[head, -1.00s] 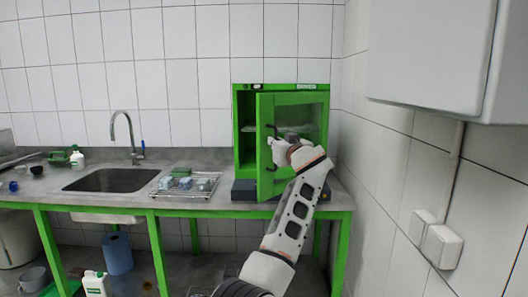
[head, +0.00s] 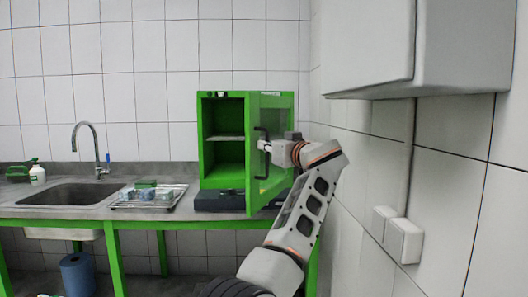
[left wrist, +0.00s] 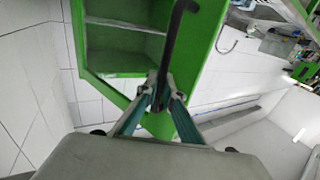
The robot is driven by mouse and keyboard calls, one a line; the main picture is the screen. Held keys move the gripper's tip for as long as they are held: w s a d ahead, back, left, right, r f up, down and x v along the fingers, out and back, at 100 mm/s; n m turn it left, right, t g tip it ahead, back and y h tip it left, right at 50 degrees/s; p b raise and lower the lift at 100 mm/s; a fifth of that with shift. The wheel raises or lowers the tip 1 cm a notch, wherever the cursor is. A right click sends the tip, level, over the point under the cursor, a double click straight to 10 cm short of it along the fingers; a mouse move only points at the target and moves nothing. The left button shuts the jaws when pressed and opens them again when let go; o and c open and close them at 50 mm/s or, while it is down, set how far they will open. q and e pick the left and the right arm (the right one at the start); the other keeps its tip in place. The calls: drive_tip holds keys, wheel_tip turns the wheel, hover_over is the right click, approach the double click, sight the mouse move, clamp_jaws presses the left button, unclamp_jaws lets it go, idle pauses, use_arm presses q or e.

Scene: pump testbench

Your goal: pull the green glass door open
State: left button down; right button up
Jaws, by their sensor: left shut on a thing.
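The green cabinet (head: 222,182) stands on the grey counter, and its shelf and inside show through the opening. Its green-framed glass door (head: 272,192) is swung well out on the right side. A dark bar handle (head: 260,165) is on the door, and it also shows in the left wrist view (left wrist: 178,35). My left gripper (head: 266,147) is shut on the handle near its upper part. In the left wrist view the two fingers (left wrist: 158,98) close around the dark bar. My arm hides part of the door. My right gripper is in neither view.
A wire tray (head: 148,197) with small items lies on the counter left of the cabinet, with a sink (head: 75,194) and tap farther left. A tiled wall and a white wall box (head: 404,240) are close on the right.

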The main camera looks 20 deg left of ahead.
use_arm(q)
drive_tip(key=shift+d+f, duration=0.15)
drive_tip(key=shift+f, duration=0.15)
drive_tip(key=c, duration=2.4)
unclamp_jaws()
drive_tip(key=shift+c, duration=0.2)
drive_tip(key=shift+o, duration=1.1)
drive_tip(key=shift+r, duration=0.1)
drive_tip(key=shift+r, duration=0.1)
drive_tip(key=v, duration=0.7)
drive_tip(key=shift+s+d, duration=0.2)
drive_tip(key=shift+d, duration=0.05)
